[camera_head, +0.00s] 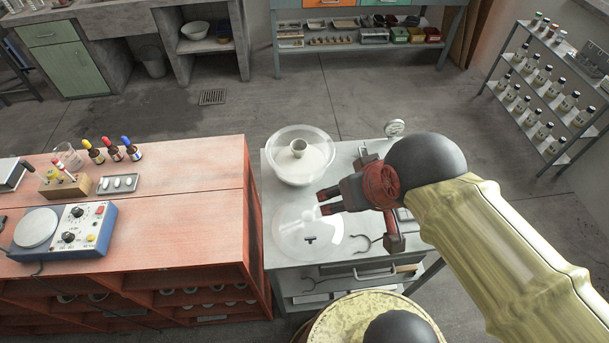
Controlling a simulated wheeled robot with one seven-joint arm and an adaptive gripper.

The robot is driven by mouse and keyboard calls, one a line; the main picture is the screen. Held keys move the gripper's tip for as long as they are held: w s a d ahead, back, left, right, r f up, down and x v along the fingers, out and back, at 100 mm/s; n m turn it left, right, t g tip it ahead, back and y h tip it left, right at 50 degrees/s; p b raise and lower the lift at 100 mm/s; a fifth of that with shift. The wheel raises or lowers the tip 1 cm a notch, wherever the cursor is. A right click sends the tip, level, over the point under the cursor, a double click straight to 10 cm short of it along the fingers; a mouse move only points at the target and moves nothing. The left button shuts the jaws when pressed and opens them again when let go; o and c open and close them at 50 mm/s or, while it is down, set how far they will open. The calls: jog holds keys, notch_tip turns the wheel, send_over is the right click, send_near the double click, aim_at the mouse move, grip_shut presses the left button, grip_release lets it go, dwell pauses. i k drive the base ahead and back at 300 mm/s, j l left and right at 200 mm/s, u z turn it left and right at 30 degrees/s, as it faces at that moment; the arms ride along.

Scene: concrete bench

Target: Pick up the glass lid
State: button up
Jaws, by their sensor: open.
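The glass lid (292,239) is a clear, round dome lying on the grey metal bench top (270,177), in front of a glass bowl. A small knob-like shape shows near its upper middle, and a dark mark shows through it. My gripper (322,202) comes in from the right with its fingers pointing left. It is open and empty, above the right rear edge of the lid in the picture. I cannot tell the height between the fingertips and the lid.
A glass desiccator bowl (300,158) stands just behind the lid. A dial gauge (394,128) is at the back right, and dark tongs (368,243) lie right of the lid. The red cabinet (200,217) on the left carries a hotplate stirrer (70,230) and dropper bottles (113,152).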

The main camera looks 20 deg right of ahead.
aim_at(299, 217)
jog(key=k+j+z, duration=0.3)
jog(key=z, duration=0.15)
jog(key=k+j+z, duration=0.3)
jog(key=z, duration=0.15)
